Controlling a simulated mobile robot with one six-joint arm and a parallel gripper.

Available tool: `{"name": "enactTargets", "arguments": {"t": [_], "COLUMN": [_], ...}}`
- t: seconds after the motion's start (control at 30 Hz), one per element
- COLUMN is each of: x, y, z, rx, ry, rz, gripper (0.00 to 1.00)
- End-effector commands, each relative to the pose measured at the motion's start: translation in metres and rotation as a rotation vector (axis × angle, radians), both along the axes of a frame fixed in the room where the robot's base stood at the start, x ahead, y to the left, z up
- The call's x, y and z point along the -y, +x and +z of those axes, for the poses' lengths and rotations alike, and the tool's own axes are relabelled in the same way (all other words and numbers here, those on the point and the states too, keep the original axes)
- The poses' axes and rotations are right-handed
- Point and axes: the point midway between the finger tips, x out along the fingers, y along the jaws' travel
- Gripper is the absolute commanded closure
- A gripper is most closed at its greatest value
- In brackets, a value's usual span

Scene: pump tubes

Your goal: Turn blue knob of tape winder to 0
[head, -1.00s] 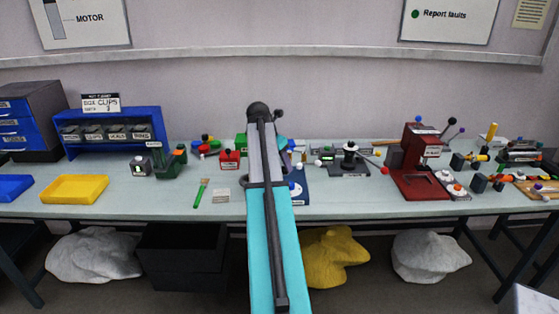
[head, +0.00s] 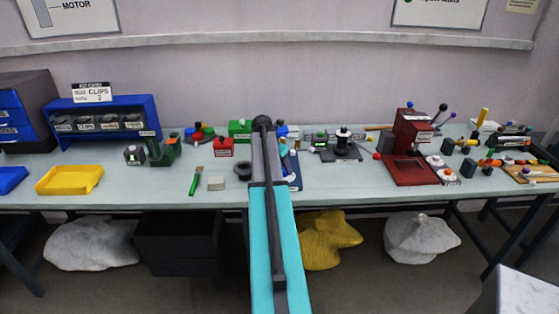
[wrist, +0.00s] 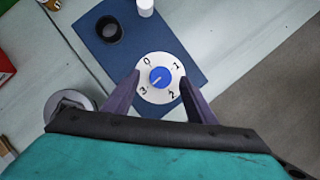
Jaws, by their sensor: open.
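The blue knob (wrist: 160,77) sits at the middle of a white round dial (wrist: 150,95) marked 0, 1, 2 and 3, in the wrist view. Its white mark points to the lower left, towards the 3. The dial is on a dark blue base plate (wrist: 185,40), which also shows beside my arm in the head view (head: 294,180). My gripper (wrist: 160,78) is open, with one finger at the left and one at the right of the dial, the knob between them. Whether the fingers touch anything is unclear. My arm hides the knob in the head view.
A black ring (wrist: 109,30) and a white cylinder (wrist: 146,7) stand on the plate's far part. A grey round part (wrist: 68,104) is close left of my gripper. A red press (head: 410,150) stands further right. Bare table (wrist: 275,50) lies right of the plate.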

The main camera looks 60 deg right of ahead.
Motion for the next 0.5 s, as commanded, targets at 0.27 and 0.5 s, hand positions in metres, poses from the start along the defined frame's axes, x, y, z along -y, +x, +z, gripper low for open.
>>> {"name": "enactTargets", "arguments": {"t": [0.27, 0.5], "x": [0.006, 0.006], "y": [-0.001, -0.001], "z": [-0.014, -0.015], "rx": [0.000, 0.000], "ry": [0.000, 0.000], "rz": [0.000, 0.000], "gripper": [0.49, 0.49]}}
